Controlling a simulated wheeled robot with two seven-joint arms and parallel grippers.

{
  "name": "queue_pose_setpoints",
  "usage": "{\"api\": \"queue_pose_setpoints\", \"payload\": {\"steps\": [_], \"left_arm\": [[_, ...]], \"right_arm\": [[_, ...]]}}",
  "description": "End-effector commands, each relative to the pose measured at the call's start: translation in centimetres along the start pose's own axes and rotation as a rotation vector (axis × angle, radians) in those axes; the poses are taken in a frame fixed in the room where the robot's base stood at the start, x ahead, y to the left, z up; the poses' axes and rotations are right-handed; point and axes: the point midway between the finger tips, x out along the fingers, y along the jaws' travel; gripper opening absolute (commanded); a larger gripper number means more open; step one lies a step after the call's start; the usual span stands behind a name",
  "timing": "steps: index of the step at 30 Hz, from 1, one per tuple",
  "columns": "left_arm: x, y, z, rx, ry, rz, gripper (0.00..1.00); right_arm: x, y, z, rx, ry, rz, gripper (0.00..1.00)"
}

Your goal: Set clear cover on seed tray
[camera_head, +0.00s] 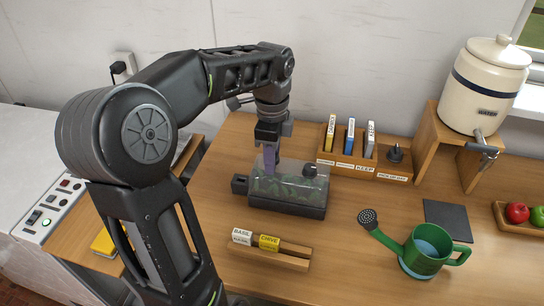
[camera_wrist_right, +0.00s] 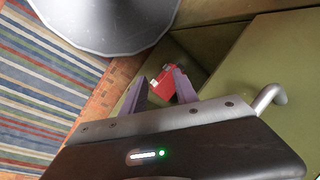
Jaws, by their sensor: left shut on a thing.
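The clear cover (camera_head: 291,169) is a see-through box shape with a dark round knob (camera_head: 310,170) on its right side. It stands over the dark seed tray (camera_head: 287,207), and green seedlings show through it. My left gripper (camera_head: 270,163) points down and is shut on the cover at its upper left. I cannot tell whether the cover's lower edge rests fully on the tray rim. My right gripper (camera_wrist_right: 162,84) shows in the right wrist view with its two purple fingers apart and nothing held between them.
A wooden holder (camera_head: 365,170) with seed packets stands behind the tray. A wooden rack (camera_head: 275,252) with basil and chive labels lies in front. A green watering can (camera_head: 428,250) stands at right. A red object (camera_wrist_right: 167,82) lies beyond my right fingers.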

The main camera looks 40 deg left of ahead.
Motion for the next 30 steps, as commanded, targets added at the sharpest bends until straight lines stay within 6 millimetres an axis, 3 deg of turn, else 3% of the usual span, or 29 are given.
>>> {"api": "queue_pose_setpoints", "payload": {"steps": [14,15,23,30], "left_arm": [[0.34,0.00,-0.01,0.000,0.000,0.000,0.00],[0.34,0.00,-0.01,0.000,0.000,0.000,0.32],[0.34,0.00,0.00,0.000,0.000,0.000,0.54],[0.38,0.02,0.01,0.000,0.000,0.001,0.55]], "right_arm": [[0.13,0.05,0.01,0.000,0.000,0.000,0.36],[0.13,0.05,0.00,0.000,0.000,0.000,0.36],[0.14,0.05,0.00,0.000,0.000,0.000,0.36],[0.14,0.05,0.00,0.000,0.000,0.000,0.36]]}}
